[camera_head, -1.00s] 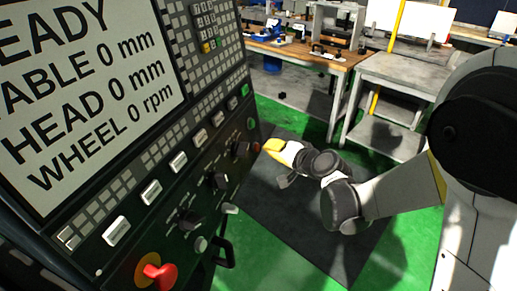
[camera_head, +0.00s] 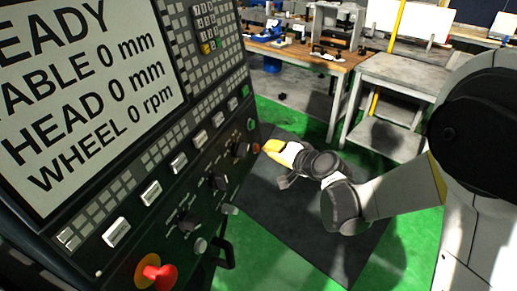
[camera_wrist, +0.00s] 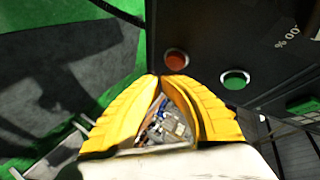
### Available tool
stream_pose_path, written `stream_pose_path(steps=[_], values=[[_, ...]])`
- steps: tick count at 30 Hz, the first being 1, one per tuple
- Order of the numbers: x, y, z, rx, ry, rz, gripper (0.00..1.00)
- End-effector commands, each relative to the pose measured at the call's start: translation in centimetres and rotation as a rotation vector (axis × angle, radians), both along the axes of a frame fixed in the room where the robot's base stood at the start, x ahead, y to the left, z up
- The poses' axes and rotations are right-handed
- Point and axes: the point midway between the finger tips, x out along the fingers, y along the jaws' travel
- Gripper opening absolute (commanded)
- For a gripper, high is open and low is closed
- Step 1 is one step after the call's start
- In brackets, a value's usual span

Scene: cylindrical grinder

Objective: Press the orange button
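The orange button (camera_wrist: 176,60) is a round orange-red button on the dark panel, just above my fingertips in the wrist view. In the head view it is a small reddish spot (camera_head: 256,148) at the panel's right edge. My gripper (camera_wrist: 160,78) has yellow fingers that meet at the tips, with nothing held between them. In the head view the yellow fingers (camera_head: 272,146) point left at the panel, very close to the button. I cannot tell whether the tips touch it.
A green button (camera_wrist: 235,79) sits to the right of the orange one. A red mushroom button on an orange base (camera_head: 160,276) is low on the panel (camera_head: 115,262). Knobs and a handle stick out nearby. Workbenches (camera_head: 405,73) stand behind, and green floor is open between.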

Motion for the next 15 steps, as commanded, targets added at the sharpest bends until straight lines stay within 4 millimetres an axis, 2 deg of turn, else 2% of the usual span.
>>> stream_pose_path(steps=[15], values=[[0.14,0.58,-0.19,-0.001,0.0,0.001,0.0]])
